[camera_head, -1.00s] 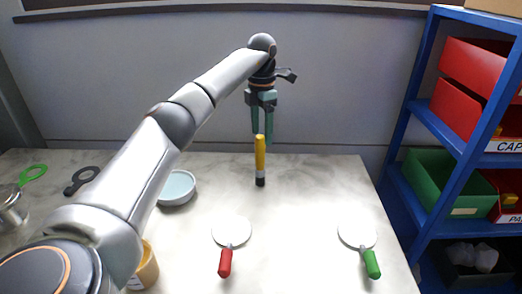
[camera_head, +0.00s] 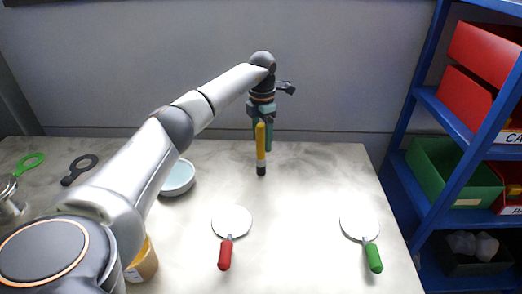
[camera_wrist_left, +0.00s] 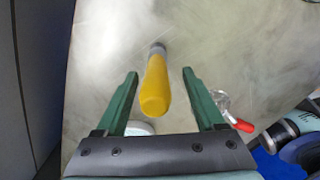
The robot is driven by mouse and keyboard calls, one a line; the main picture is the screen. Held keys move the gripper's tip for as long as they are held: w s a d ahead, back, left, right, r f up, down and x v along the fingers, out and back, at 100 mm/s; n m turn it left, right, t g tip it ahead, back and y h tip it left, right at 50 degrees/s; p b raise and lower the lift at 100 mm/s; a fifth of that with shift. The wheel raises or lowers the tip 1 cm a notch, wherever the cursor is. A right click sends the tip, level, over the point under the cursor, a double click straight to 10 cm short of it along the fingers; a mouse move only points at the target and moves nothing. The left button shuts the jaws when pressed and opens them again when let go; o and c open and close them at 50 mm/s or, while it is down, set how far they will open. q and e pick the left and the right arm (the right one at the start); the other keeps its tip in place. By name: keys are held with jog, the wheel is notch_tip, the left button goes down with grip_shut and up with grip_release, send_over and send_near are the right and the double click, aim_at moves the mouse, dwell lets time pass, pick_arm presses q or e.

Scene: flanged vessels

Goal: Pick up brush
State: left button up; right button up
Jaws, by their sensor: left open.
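The brush (camera_head: 260,145) stands upright near the back of the table, with a yellow handle on top and a dark lower end with a pale band. My left gripper (camera_head: 262,136) is above and around the upper handle in the head view, pointing down. In the left wrist view the brush (camera_wrist_left: 156,88) shows between the two green fingers of my left gripper (camera_wrist_left: 160,75), which are open, with space on both sides of the handle. My right gripper does not show in the head view.
Two round-headed tools with a red handle (camera_head: 225,254) and a green handle (camera_head: 373,258) lie in front. A pale bowl (camera_head: 178,178) and an orange-yellow jar (camera_head: 143,262) are at left. A blue shelf (camera_head: 428,185) with bins stands right. The table's right middle is clear.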

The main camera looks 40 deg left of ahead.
aim_at(261, 147)
pick_arm(q)
jog(key=f, duration=0.4)
jog(key=shift+a, duration=0.25)
grip_shut()
dwell(0.4)
